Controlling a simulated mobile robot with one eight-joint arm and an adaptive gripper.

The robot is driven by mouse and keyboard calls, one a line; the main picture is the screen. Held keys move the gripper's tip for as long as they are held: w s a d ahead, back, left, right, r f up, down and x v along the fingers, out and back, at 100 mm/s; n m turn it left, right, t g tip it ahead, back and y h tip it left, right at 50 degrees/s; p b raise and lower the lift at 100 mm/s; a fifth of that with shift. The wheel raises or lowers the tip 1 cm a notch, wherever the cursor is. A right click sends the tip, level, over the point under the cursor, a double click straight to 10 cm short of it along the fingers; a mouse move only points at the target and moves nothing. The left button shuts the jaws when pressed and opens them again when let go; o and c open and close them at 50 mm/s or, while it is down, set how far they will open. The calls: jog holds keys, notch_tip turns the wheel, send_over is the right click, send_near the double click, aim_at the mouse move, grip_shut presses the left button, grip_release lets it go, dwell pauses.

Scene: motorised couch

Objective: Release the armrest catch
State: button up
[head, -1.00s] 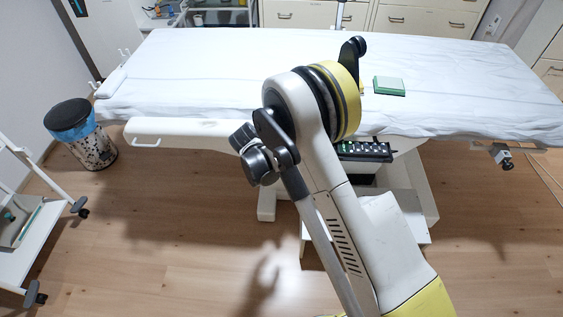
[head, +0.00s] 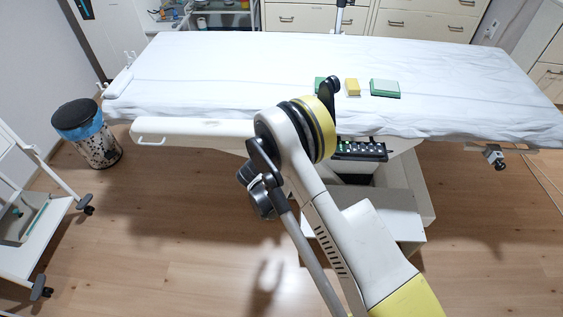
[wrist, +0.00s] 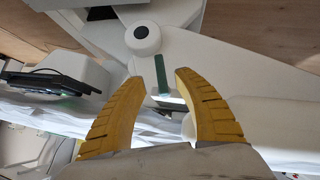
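The long white armrest (head: 195,128) runs along the near left side of the couch (head: 230,70) in the head view, with a small loop handle at its left end. In the wrist view, my gripper (wrist: 159,78) has its two yellow fingers apart with nothing between the pads. A green strip (wrist: 161,72), which may be the catch, shows just beyond and between the fingertips; I cannot tell whether they touch it. A round black knob (wrist: 146,38) sits beyond it on a white panel. In the head view my arm hides the gripper and the catch.
A black keypad (head: 360,150) hangs under the couch edge, right of my arm. Green and yellow blocks (head: 352,87) lie on the sheet. A pedal bin (head: 90,135) and a white trolley (head: 30,215) stand at left.

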jog(key=b+x, duration=0.3)
jog(key=x, duration=0.6)
jog(key=shift+w+f, duration=0.2)
jog(key=shift+f, duration=0.05)
grip_shut()
